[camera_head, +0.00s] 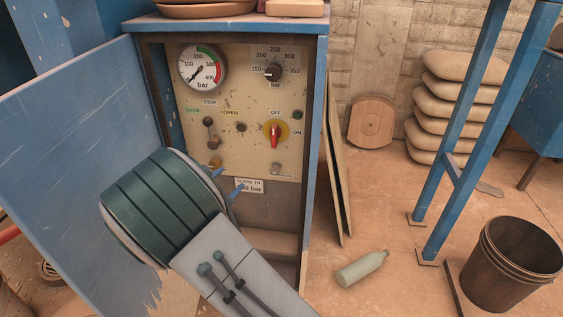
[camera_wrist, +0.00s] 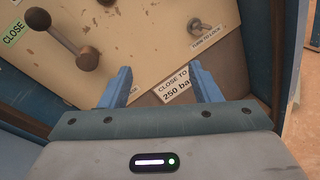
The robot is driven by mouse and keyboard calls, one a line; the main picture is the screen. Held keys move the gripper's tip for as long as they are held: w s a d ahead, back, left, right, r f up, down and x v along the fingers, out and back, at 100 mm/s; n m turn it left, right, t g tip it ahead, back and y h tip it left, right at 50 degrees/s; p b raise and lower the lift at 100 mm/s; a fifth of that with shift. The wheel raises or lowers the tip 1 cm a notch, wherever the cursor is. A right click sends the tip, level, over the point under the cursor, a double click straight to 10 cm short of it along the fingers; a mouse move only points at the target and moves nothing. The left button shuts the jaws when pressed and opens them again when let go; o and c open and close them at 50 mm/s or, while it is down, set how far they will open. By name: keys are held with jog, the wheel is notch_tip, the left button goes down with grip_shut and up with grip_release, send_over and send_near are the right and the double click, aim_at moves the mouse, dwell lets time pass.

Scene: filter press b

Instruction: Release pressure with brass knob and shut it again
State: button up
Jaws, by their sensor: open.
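A small brass-coloured knob (camera_head: 215,163) shows low on the left of the beige control panel (camera_head: 255,110) in the head view, just above my gripper and partly covered by it. I cannot pick out the brass knob in the wrist view. My gripper (camera_head: 228,180) is in front of the panel's lower part, with its two blue fingers apart. In the wrist view the open fingers (camera_wrist: 160,72) have nothing between them but panel and part of the "CLOSE TO 250 bar" label (camera_wrist: 175,85). The pressure gauge (camera_head: 203,68) has its needle toward the lower left.
A lever with round brown knobs (camera_wrist: 65,40) stands out from the panel near my left finger. A small key-like fitting (camera_wrist: 201,27) is at upper right. A red switch (camera_head: 275,135) and black dial (camera_head: 274,73) are higher. The blue door (camera_head: 75,130) stands open at left.

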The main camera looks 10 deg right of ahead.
jog(key=s+d+r+m+g+p, duration=0.3)
jog(key=d+r+m, duration=0.1)
jog(key=d, duration=0.3)
jog(key=s+d+r+m+g+h+p, duration=0.1)
jog(key=s+d+r+m+g+p, duration=0.2)
jog(key=d, duration=0.3)
jog(key=shift+s+d+r+m+g, duration=0.4)
jog(key=shift+s+r+m+g, duration=0.2)
jog(key=shift+s+r+m, duration=0.25)
